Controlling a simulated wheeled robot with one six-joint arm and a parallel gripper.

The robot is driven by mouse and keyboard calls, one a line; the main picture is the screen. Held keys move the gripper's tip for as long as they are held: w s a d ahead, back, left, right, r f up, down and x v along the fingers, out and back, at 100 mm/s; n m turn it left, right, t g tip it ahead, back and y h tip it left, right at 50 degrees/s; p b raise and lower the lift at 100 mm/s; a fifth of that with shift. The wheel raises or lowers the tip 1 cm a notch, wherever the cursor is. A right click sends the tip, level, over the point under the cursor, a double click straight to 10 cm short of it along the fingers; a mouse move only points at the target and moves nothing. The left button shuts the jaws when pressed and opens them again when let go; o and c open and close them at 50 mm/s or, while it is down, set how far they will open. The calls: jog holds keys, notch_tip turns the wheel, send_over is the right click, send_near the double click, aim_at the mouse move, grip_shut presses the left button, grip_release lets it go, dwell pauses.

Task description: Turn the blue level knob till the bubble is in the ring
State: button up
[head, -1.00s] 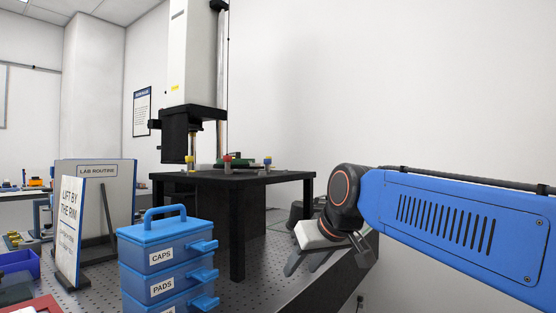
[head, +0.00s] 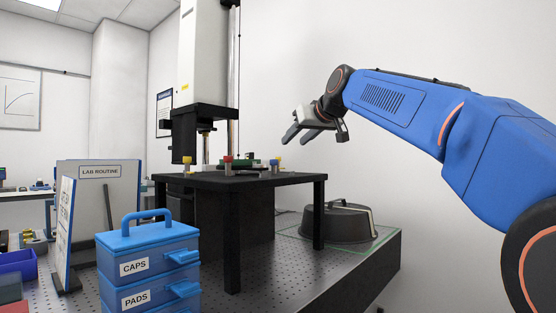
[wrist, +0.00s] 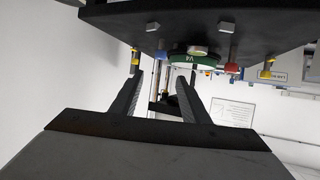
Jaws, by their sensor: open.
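The blue level knob (head: 275,163) shows small at the right of the black raised table's top (head: 240,179), with a bit of yellow beside it. The bubble and ring cannot be made out. My gripper (head: 289,141) is open and empty, above and to the right of the knob, apart from it. Its fingers (wrist: 160,90) also show in the wrist view.
A red-capped post (head: 227,162) and a yellow-capped post (head: 187,161) stand on the table, near a green part (head: 240,162). The white instrument column (head: 201,52) rises behind. A dark round case (head: 338,224) lies below right. Blue drawers (head: 150,262) stand in front.

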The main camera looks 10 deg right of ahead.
aim_at(274, 166)
jog(key=x, duration=1.5)
jog(key=shift+w+a+f, duration=0.2)
jog(key=shift+w, duration=0.1)
jog(key=c, duration=1.1)
